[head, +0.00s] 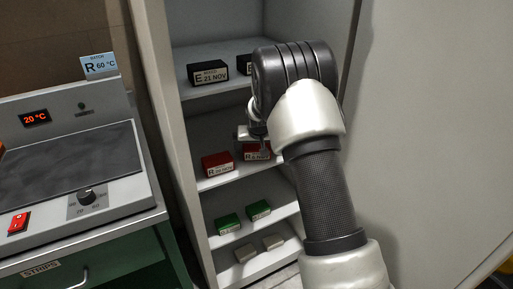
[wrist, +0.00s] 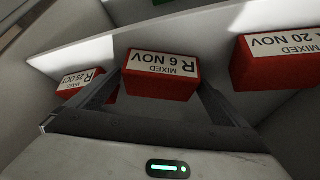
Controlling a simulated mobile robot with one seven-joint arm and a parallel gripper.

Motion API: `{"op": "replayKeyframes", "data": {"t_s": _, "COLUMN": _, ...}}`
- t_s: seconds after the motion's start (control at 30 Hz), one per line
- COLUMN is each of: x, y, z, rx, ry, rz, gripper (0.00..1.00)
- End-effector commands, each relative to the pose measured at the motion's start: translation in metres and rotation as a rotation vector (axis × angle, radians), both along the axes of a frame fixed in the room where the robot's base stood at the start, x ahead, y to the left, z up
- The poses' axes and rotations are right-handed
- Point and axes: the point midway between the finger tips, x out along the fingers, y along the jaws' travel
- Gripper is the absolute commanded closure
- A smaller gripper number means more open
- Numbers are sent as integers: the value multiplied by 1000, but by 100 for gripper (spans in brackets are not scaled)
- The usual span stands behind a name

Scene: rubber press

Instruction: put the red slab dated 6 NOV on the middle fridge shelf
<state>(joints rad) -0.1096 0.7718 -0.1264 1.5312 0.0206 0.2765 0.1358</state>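The red slab labelled R 6 NOV (wrist: 160,88) is in the middle of the wrist view, its label upside down. My gripper (wrist: 161,82) has one finger close to each side of it. I cannot tell whether the fingers press on the slab or stand just clear of it. In the head view the R 6 NOV slab (head: 257,152) is at the shelf with the red slabs, partly hidden by my arm. My gripper (head: 255,132) is just above and in front of it there. That shelf (head: 222,180) lies between the E-slab shelf and the green-slab shelf.
A red R 20 NOV slab (head: 217,164) stands left of it. An R 25 OCT slab (wrist: 80,82) shows in the wrist view. E-labelled slabs (head: 209,75) are above; green (head: 228,223) and grey slabs (head: 245,252) are below. The fridge side wall (head: 163,120) and press (head: 80,160) are left.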

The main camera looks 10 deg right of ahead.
Motion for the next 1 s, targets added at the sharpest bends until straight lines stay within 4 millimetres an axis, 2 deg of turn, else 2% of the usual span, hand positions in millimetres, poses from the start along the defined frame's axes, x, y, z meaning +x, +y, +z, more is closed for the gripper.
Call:
{"op": "replayKeyframes", "data": {"t_s": 0.2, "x": 0, "y": 0, "z": 1, "rx": 0, "ry": 0, "rz": 0, "gripper": 3}}
{"op": "replayKeyframes", "data": {"t_s": 0.33, "x": -3, "y": 1, "z": 10, "rx": 1, "ry": -2, "rz": 1, "gripper": 3}}
{"op": "replayKeyframes", "data": {"t_s": 0.73, "x": -46, "y": 5, "z": 79, "rx": 0, "ry": -3, "rz": 1, "gripper": 3}}
{"op": "replayKeyframes", "data": {"t_s": 1.0, "x": -64, "y": 7, "z": 104, "rx": 1, "ry": 0, "rz": 1, "gripper": 3}}
